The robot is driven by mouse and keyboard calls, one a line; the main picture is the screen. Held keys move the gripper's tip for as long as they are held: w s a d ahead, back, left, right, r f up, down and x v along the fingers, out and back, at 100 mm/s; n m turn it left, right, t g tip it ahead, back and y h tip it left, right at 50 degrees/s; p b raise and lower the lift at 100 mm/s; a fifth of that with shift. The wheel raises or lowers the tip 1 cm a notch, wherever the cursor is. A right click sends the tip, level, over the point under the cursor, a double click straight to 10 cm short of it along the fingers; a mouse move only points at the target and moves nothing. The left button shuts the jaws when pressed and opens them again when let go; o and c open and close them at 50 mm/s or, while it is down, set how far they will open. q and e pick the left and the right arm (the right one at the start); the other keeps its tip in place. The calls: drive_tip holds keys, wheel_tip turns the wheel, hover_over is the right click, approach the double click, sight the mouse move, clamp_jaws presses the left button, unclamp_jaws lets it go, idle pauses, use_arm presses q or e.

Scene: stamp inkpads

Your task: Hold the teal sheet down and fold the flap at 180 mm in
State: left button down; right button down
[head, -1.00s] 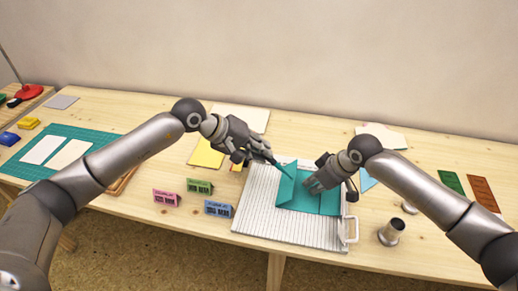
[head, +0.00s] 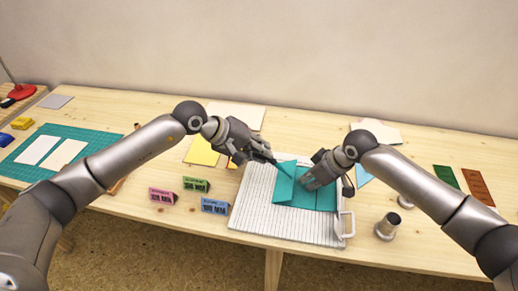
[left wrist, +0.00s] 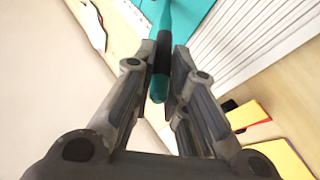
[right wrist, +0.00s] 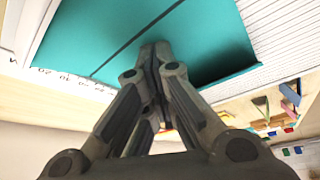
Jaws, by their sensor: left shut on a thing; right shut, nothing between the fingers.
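The teal sheet (head: 316,198) lies on the white ridged board (head: 256,204), with its left flap (head: 284,182) raised and tilted. My left gripper (head: 280,164) is shut on the flap's edge. In the left wrist view the teal edge (left wrist: 161,85) sits between the fingers. My right gripper (head: 308,186) is shut and empty, its fingertips down on or just over the sheet, right of the flap. In the right wrist view the shut fingertips (right wrist: 155,48) are against the teal sheet (right wrist: 205,40), near a dark crease line. Part of the sheet is hidden by the right hand.
A green cutting mat (head: 90,148) lies at far left.

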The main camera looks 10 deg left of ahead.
drive_tip(key=shift+s+d+f, duration=0.1)
drive_tip(key=shift+f, duration=0.1)
use_arm(q)
drive_tip(key=shift+d+f, duration=0.2)
drive_tip(key=shift+f, duration=1.1)
drive_tip(key=shift+r, duration=3.55)
